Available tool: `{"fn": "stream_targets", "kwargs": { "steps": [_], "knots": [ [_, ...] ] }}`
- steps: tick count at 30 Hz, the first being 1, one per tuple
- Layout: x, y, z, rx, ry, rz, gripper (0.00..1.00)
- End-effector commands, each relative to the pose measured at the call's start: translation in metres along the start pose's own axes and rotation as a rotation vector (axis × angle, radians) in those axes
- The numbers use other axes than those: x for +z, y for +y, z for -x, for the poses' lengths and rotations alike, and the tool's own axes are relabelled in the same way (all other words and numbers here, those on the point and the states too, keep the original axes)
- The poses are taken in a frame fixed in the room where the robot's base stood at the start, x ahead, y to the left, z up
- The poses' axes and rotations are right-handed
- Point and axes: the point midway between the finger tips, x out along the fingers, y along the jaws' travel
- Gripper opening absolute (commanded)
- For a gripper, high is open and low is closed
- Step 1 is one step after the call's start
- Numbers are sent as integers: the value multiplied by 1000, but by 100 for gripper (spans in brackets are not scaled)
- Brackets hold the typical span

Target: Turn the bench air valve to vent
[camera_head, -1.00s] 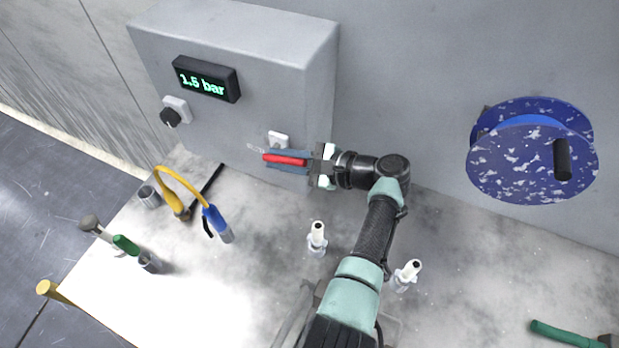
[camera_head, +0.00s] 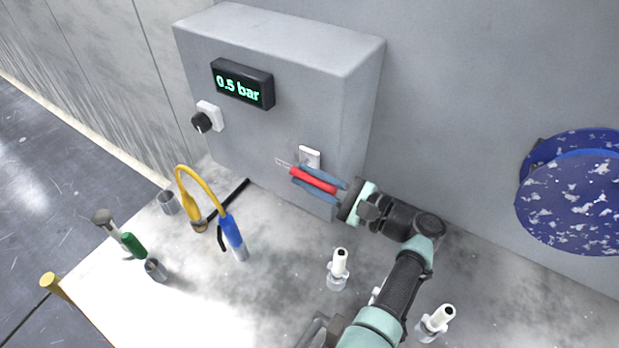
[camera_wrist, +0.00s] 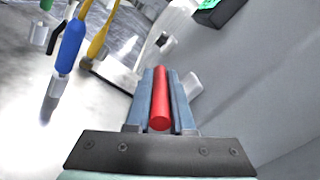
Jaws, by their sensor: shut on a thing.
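The bench air valve has a red lever (camera_head: 313,180) at the lower right of the grey wall box (camera_head: 284,115). Its white mount (camera_head: 309,156) shows just above the lever. My gripper (camera_head: 316,183) is shut on the red lever, with one blue-grey finger along each side. The lever tilts down to the right in the head view. In the wrist view the red lever (camera_wrist: 161,98) lies lengthwise between the two fingers (camera_wrist: 160,90). A black display (camera_head: 242,84) on the box reads 0.5 bar. Small lettering left of the lever is too small to read.
A black knob (camera_head: 202,122) sits on the box's left. A blue-and-yellow hose tool (camera_head: 232,233) and a green-handled tool (camera_head: 133,244) stand on the bench's left. A blue reel (camera_head: 572,203) hangs at right.

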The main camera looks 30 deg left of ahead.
Motion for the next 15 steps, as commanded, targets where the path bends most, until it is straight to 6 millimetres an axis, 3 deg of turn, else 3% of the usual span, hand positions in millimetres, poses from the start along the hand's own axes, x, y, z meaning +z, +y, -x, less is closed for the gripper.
{"fn": "stream_targets", "kwargs": {
  "steps": [3,4,8,15],
  "knots": [
    [-1,0,0,-3,2,-3,0],
    [-1,0,0,-2,2,-3,26],
    [-1,0,0,-2,2,-3,50],
    [0,0,0,0,1,-1,51]
  ]
}}
